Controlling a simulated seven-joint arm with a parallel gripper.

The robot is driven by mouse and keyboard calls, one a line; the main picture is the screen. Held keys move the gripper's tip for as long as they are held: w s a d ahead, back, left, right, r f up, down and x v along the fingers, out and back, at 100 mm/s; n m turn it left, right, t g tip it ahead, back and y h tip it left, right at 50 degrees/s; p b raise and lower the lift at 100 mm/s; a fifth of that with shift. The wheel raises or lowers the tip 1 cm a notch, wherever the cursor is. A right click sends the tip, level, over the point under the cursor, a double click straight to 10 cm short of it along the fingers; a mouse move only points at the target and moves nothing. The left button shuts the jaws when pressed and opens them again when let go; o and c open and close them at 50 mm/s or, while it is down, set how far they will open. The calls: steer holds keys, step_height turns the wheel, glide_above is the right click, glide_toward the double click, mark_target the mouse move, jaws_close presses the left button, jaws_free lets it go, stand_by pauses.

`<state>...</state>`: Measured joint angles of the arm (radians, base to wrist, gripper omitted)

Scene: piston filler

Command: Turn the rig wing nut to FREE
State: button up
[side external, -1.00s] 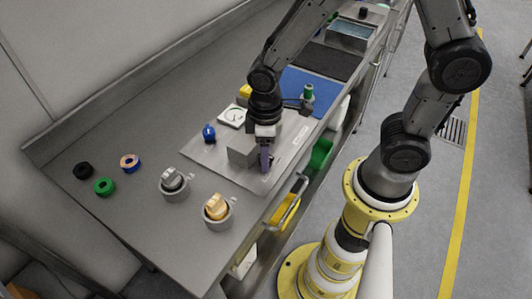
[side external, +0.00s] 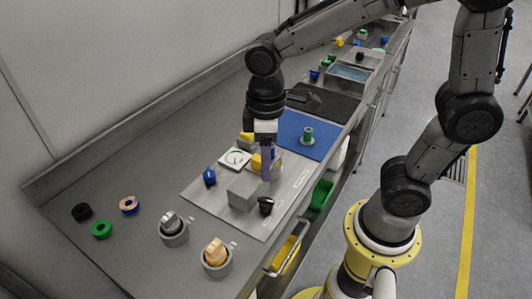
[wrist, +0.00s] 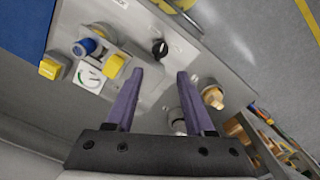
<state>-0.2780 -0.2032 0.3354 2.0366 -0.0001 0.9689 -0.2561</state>
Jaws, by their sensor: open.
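A black winged knob (side external: 266,206), which I take to be the wing nut, stands at the front edge of the grey rig plate (side external: 222,208), beside a grey block (side external: 242,192). The wrist view also shows the knob (wrist: 160,48), just beyond and between my fingertips, with a light mark on it. Small labels lie near it, too small to read. My gripper (side external: 266,180) is above the plate, past the knob towards the blue mat. In the wrist view its purple fingers (wrist: 160,72) are apart with nothing held between them.
The plate also carries a dial gauge (side external: 235,158), a blue knob (side external: 210,177) and yellow parts (wrist: 113,65). Coloured rings (side external: 102,229) lie further left. A blue mat (side external: 298,146) lies beyond the plate.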

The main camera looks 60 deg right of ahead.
mark_target(266, 202)
steer(key=shift+r, duration=0.85)
steer(key=o, duration=0.3)
step_height(266, 202, down, 14)
steer(key=m, duration=0.6)
jaws_close()
